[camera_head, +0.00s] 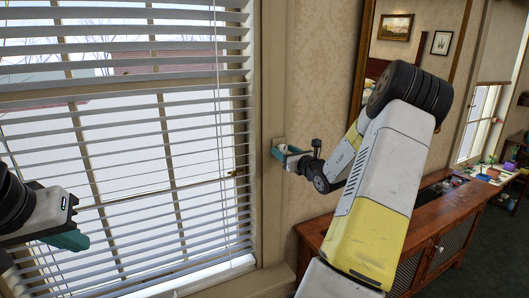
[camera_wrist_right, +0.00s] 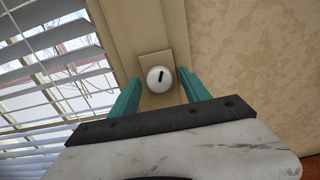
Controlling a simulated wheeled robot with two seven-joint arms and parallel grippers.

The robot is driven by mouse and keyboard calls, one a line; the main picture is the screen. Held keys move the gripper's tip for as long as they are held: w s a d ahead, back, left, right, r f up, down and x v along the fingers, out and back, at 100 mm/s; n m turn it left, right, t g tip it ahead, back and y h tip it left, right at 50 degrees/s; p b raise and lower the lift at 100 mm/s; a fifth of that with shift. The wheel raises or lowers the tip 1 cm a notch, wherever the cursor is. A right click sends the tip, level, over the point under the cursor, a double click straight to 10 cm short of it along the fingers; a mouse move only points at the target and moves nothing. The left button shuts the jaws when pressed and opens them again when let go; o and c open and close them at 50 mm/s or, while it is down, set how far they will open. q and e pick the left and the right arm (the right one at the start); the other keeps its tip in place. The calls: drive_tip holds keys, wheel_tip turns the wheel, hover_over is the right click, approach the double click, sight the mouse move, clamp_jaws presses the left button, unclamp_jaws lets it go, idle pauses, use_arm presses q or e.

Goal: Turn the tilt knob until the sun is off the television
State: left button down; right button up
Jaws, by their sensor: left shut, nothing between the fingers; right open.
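The tilt knob (camera_wrist_right: 160,78) is a round white knob with a dark slot mark, on a beige plate on the wall beside the window. The mark stands nearly upright, leaning slightly. My right gripper (camera_wrist_right: 157,92) is open, with one teal finger on either side of the knob; I cannot tell whether they touch it. In the head view my right gripper (camera_head: 284,152) is at the wall by the window frame and largely hides the knob. My left gripper (camera_head: 80,240) is shut and empty in front of the blinds (camera_head: 130,130), whose slats are open. No television is recognisable.
A wooden cabinet (camera_head: 440,222) stands against the wall at the right, under a large framed mirror (camera_head: 455,62). Small colourful items (camera_head: 487,172) lie at its far end. A second window (camera_head: 476,120) is further right. Thin blind cords (camera_head: 218,110) hang before the near window.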

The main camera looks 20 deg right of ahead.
clamp_jaws()
drive_tip(key=shift+m, duration=1)
unclamp_jaws()
drive_tip(key=s, duration=0.7)
drive_tip(key=shift+s+d, duration=0.3)
drive_tip(key=shift+s, duration=0.1)
